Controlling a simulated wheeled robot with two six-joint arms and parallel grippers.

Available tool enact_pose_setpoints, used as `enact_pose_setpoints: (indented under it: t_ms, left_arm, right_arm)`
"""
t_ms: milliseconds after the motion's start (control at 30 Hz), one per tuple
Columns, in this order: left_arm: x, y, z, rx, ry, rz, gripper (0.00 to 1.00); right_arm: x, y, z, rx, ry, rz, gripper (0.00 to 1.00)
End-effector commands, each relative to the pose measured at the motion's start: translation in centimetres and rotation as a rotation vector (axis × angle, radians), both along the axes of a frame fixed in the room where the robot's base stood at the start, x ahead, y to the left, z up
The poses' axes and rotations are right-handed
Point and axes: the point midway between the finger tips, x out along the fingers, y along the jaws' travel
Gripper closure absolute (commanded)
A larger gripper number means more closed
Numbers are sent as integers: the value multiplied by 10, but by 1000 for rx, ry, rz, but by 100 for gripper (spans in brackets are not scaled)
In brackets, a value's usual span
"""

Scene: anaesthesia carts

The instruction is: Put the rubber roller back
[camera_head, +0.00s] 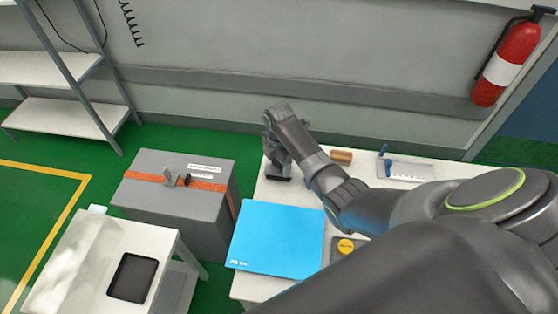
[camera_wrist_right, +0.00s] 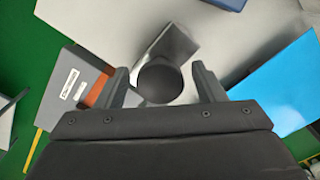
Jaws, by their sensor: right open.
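My right arm reaches from the lower right over the white table to its far left corner, where my right gripper (camera_head: 272,150) points down. In the right wrist view the jaws (camera_wrist_right: 163,85) are open, with one finger on each side of a dark round object (camera_wrist_right: 160,79), which may be the rubber roller seen end-on. It stands against a shiny grey metal piece (camera_wrist_right: 172,45). I cannot tell whether the fingers touch it. In the head view the gripper mostly hides this spot; a dark piece (camera_head: 278,173) shows below it. My left gripper is not in view.
A blue mat (camera_head: 275,238) lies on the white table, with a brown cylinder (camera_head: 341,157) and a white tray (camera_head: 410,172) with blue-handled items behind my arm. A grey box (camera_head: 150,196) with an orange strap stands left of the table. A yellow-labelled dark item (camera_head: 345,246) lies under my arm.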

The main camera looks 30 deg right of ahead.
Motion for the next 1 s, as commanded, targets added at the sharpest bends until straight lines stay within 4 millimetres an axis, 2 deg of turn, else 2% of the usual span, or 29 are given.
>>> enact_pose_setpoints:
  t_ms: [167,267,667,700,833,1000]
  left_arm:
    - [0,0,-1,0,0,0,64]
    - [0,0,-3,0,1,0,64]
    - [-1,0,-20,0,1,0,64]
    - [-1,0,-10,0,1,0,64]
    - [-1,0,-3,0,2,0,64]
    - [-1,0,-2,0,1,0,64]
  right_arm:
    - [1,0,9,0,-4,0,37]
    - [1,0,21,0,-4,0,37]
    - [1,0,101,-1,-5,1,37]
    - [1,0,111,0,-2,0,37]
    - [0,0,120,0,0,0,37]
    - [0,0,123,0,1,0,37]
